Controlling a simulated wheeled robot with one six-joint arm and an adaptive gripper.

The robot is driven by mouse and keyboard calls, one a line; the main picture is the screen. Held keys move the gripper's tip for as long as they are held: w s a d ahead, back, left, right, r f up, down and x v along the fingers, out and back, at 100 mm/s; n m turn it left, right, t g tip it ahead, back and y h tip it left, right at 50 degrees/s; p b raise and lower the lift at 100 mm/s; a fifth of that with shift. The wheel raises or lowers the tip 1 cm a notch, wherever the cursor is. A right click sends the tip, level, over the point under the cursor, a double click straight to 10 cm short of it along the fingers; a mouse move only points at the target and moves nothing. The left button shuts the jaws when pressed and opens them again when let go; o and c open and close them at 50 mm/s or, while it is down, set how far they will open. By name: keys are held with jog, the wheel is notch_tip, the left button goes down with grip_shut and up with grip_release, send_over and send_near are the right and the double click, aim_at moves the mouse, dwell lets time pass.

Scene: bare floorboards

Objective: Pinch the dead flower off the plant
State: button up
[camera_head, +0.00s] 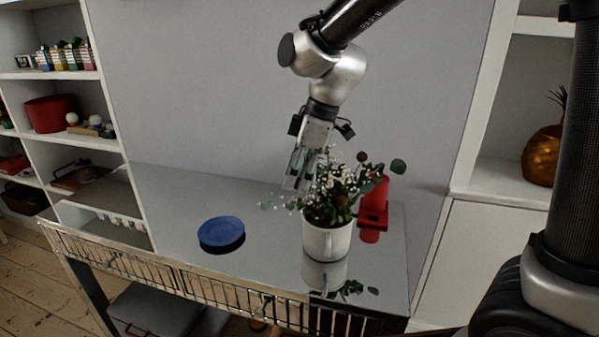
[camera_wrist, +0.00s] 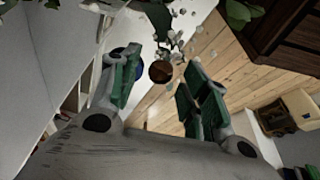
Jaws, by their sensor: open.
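A white pot (camera_head: 327,240) stands upright on the grey tabletop. It holds a leafy plant (camera_head: 340,185) with small white blossoms. A dark brown round flower head (camera_head: 361,156) sticks up at the top, and a reddish-brown one shows lower among the leaves. I cannot tell which is the dead flower. My gripper (camera_head: 299,182) points down at the left side of the plant, among its white blossoms. In the wrist view my open fingers stand either side of a brown round head (camera_wrist: 160,71). I cannot tell whether it lies between the tips or beyond them.
A blue plate (camera_head: 221,233) lies on the tabletop (camera_head: 175,205) left of the pot. A red holder (camera_head: 374,212) stands close behind the pot on the right. The tabletop between plate and pot is clear. A wire rack runs along the front edge.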

aim_at(299, 178)
grip_shut()
dwell(0.3)
jog(key=shift+r, duration=2.95)
